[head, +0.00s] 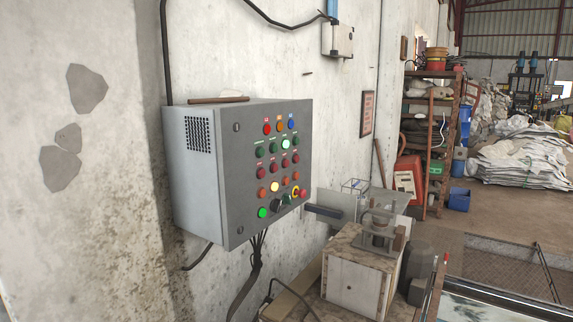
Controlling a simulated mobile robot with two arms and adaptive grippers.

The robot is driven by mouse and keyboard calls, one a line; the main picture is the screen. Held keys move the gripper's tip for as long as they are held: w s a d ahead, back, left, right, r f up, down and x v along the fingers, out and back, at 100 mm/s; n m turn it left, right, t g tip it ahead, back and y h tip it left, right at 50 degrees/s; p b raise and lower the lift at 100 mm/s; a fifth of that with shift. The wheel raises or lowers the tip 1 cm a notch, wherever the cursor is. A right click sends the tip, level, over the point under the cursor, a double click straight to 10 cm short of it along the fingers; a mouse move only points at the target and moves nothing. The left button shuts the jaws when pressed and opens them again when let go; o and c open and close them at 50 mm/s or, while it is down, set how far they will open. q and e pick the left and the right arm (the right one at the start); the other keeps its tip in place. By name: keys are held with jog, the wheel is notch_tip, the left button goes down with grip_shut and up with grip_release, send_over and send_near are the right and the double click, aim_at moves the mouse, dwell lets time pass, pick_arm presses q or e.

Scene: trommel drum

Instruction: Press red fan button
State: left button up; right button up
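A grey control box (226,215) is mounted on the wall left of centre, its front face turned to the right. A row of red buttons (274,168) crosses the middle of its face. Above it are a row of green buttons (260,152), one brightly lit, and a top row with a red (267,129), an orange and a blue one. Below are orange and yellow lights, a lit green button (262,212), a black knob (275,206) and a red button on yellow (303,194). The labels are too small to read, so I cannot tell which is the fan button. Neither gripper is in view.
Black cables (257,265) hang below the box. A wooden crate (352,283) with metal parts on it stands at the lower right of the box. A rusty shelf (437,140), white sacks (520,158) and a blue bin (459,199) are farther back. Floor is open there.

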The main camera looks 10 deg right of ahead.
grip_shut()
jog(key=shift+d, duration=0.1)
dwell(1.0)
